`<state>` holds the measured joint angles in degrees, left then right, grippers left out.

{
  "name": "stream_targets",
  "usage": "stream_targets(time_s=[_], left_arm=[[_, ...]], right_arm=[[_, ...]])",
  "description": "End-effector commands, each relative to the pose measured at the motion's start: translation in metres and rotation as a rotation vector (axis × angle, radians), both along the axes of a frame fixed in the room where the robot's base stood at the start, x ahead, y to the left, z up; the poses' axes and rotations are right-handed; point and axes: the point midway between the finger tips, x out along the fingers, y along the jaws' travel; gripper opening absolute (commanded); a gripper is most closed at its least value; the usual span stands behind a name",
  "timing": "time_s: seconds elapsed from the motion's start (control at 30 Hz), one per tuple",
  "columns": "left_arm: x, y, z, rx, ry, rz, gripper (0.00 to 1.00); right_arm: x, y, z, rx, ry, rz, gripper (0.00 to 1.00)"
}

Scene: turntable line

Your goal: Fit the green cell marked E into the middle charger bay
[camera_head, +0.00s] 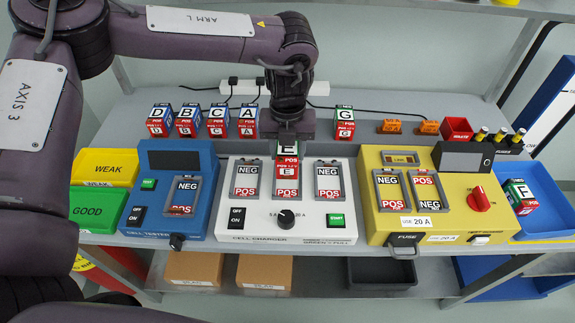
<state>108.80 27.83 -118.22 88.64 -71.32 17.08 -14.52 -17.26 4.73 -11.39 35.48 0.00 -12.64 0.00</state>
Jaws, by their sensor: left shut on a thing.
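The green cell marked E (287,172) has a green upper part and a red POS end. It stands upright at the middle bay of the white cell charger (255,222). My left gripper (289,136) comes down from above and is shut on the cell's top. The cell and gripper hide most of the middle bay, and I cannot tell whether the cell touches its floor. The charger's left bay (246,180) and right bay (328,182) look empty, with NEG at the top and POS at the bottom. My right gripper is not in view.
A blue cell tester (158,190) stands left of the charger and a yellow unit (450,222) right. Several cells, including A (248,121) and G (344,124), stand behind. Green (97,208) and yellow bins sit far left.

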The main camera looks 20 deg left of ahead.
Motion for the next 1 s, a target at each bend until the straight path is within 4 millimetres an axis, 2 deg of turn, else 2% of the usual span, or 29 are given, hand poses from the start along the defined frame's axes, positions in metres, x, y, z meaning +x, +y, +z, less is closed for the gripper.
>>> stream_targets(time_s=[0.1,0.27,0.53,0.97,1.0], left_arm=[[0.0,0.0,-0.016,-0.001,-0.001,0.002,0.04],[0.001,0.0,-0.027,-0.001,-0.002,0.001,0.04],[0.0,0.0,-0.062,-0.001,-0.001,0.001,0.04],[0.001,0.0,-0.07,-0.001,-0.002,0.002,0.04],[0.0,0.0,-0.07,0.0,-0.002,0.002,0.51]], right_arm=[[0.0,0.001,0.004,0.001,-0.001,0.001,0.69],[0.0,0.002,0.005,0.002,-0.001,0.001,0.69],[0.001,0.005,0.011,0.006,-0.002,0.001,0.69],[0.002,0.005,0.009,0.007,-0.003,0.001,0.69],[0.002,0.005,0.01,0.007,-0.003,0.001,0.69]])
